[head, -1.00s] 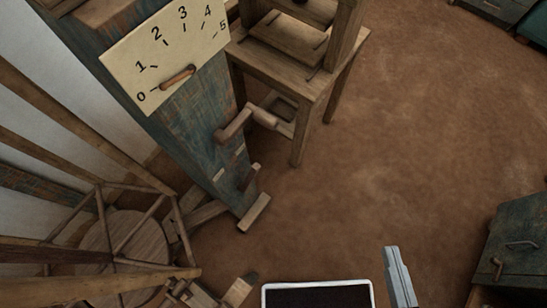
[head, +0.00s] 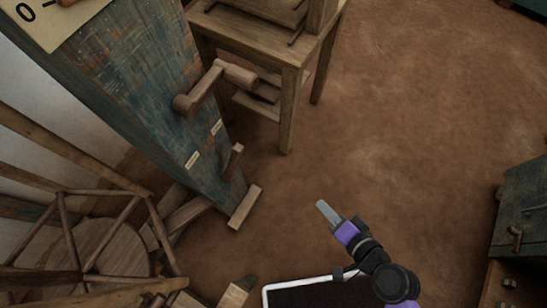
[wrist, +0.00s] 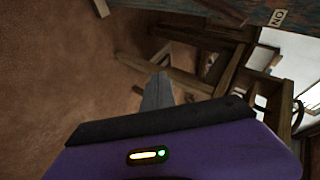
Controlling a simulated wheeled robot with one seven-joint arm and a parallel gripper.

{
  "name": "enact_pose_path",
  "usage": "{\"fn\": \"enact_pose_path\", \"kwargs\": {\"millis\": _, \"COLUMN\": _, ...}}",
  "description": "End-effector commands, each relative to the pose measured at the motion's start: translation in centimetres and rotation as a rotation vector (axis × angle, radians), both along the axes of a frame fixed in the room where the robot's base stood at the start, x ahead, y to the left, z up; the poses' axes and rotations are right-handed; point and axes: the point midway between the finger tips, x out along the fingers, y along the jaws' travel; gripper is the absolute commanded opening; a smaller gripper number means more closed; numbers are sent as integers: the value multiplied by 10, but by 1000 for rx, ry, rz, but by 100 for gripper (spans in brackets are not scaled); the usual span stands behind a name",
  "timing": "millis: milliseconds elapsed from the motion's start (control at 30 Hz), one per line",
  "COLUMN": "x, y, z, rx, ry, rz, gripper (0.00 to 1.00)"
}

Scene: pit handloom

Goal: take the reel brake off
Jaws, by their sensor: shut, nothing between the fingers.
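A small wooden lever (head: 233,162), which looks like the reel brake, sits low on the side of the blue-green post (head: 150,95). Two small pale labels (head: 192,160) are on the post near it; their writing is too small to read in the head view. In the wrist view one label (wrist: 280,18) reads "ON" at the top right. My gripper (head: 326,210) is shut and empty, right of and apart from the lever, pointing up and left over the floor. Its grey fingers (wrist: 158,88) also show in the wrist view. The lever cannot be made out surely there.
A wooden crank (head: 207,88) sticks out of the post above the lever. A wooden stand (head: 290,100) is behind it. A slatted reel (head: 90,235) stands at the left, and a cabinet (head: 525,210) at the right. The brown floor between is clear.

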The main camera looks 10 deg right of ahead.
Motion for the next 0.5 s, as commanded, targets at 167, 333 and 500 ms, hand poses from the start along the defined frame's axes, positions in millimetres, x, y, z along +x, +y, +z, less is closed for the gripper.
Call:
{"fn": "enact_pose_path", "kwargs": {"millis": 167, "x": 72, "y": 37, "z": -55, "rx": 381, "ry": 34, "rz": 72, "gripper": 0}}
{"fn": "enact_pose_path", "kwargs": {"millis": 333, "x": 124, "y": 60, "z": -44, "rx": 687, "ry": 19, "rz": 194, "gripper": 0}}
{"fn": "enact_pose_path", "kwargs": {"millis": 500, "x": 151, "y": 64, "z": -19, "rx": 865, "ry": -14, "rz": 296, "gripper": 0}}
